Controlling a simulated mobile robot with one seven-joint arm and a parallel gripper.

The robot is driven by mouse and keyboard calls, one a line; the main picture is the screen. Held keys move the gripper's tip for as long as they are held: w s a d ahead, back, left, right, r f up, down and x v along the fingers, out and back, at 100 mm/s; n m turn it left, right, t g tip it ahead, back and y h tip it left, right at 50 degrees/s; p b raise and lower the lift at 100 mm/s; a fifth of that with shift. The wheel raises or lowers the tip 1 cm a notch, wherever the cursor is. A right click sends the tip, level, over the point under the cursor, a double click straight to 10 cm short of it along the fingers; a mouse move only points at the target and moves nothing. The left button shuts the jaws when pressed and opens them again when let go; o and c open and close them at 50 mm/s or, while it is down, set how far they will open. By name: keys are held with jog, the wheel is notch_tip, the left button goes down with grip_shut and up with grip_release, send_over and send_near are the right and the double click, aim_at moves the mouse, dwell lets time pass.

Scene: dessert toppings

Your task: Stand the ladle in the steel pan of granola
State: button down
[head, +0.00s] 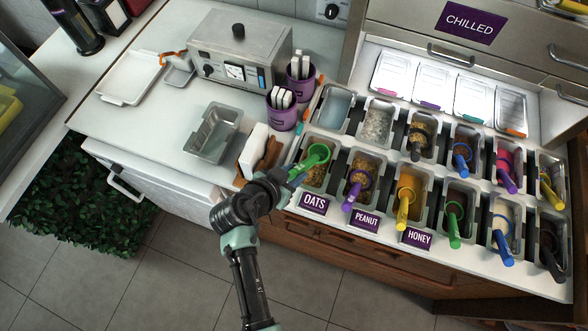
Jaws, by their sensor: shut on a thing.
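My gripper (291,177) is shut on the handle of a green ladle (318,153). The ladle's round green bowl is over the front-left steel pan (332,179), which holds brown, grainy granola-like topping. An OATS label stands in front of that pan. The ladle looks tilted, with its handle toward my gripper at the lower left. I cannot tell whether its bowl touches the topping. My gripper and wrist hide part of the handle and the near left edge of the pan.
A peanut pan with a purple ladle (352,190) is just right, then a honey pan with a yellow ladle (404,208). More pans with ladles continue right.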

jog(key=shift+f+b, duration=1.9)
jog(key=shift+f, duration=0.5)
jog(key=shift+f+b, duration=1.35)
jog(key=shift+b, duration=0.35)
dwell(0.4)
jog(key=shift+c, duration=0.6)
grip_release()
jog(key=shift+r, duration=0.15)
jog(key=shift+r+p, duration=3.2)
jog(key=shift+r, duration=0.65)
